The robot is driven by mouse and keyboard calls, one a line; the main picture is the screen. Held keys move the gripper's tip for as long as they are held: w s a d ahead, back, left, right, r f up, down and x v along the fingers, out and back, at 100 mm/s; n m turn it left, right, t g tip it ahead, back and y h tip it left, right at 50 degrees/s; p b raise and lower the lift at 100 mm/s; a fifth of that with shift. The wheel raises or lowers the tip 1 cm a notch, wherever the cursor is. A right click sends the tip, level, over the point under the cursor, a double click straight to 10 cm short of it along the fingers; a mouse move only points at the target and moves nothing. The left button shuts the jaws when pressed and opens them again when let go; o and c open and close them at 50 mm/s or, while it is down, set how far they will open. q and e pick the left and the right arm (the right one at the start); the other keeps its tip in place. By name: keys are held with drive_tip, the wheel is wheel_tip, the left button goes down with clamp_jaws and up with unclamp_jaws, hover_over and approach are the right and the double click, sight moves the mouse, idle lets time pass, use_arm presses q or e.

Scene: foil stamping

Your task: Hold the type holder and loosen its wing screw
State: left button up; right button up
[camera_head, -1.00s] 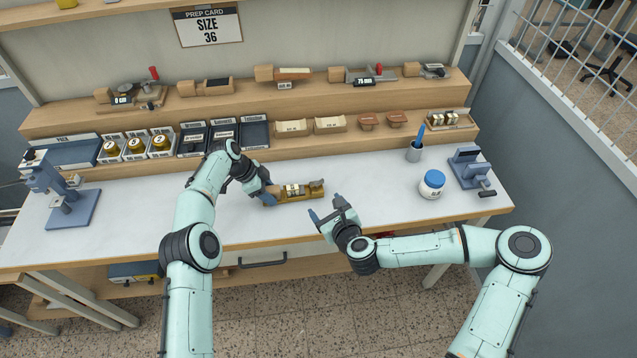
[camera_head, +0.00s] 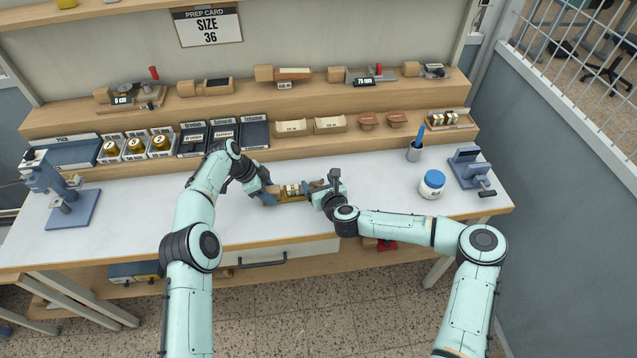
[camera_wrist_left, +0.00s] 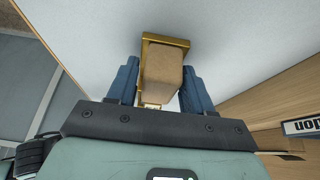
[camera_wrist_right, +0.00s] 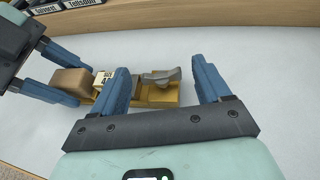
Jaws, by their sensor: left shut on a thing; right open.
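The brass type holder (camera_head: 291,197) lies on the white bench top, with its wooden handle at the left. My left gripper (camera_head: 268,193) is shut on the wooden handle (camera_wrist_left: 165,75), one blue finger on each side. In the right wrist view, the grey wing screw (camera_wrist_right: 162,76) sits at the right end of the holder (camera_wrist_right: 150,96). My right gripper (camera_wrist_right: 158,88) is open, with its fingers to either side of the wing screw and apart from it. In the head view my right gripper (camera_head: 325,190) hides the holder's right end.
A white jar with a blue lid (camera_head: 432,184), a pen cup (camera_head: 415,151) and a grey-blue device (camera_head: 470,168) stand at the right. A blue press (camera_head: 62,190) stands at the left. Trays and boxes line the shelf behind. The front bench top is clear.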

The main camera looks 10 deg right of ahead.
drive_tip(key=shift+w+f, duration=0.1)
drive_tip(key=shift+w, duration=0.15)
drive_tip(key=c, duration=1.1)
drive_tip(key=shift+o, duration=0.2)
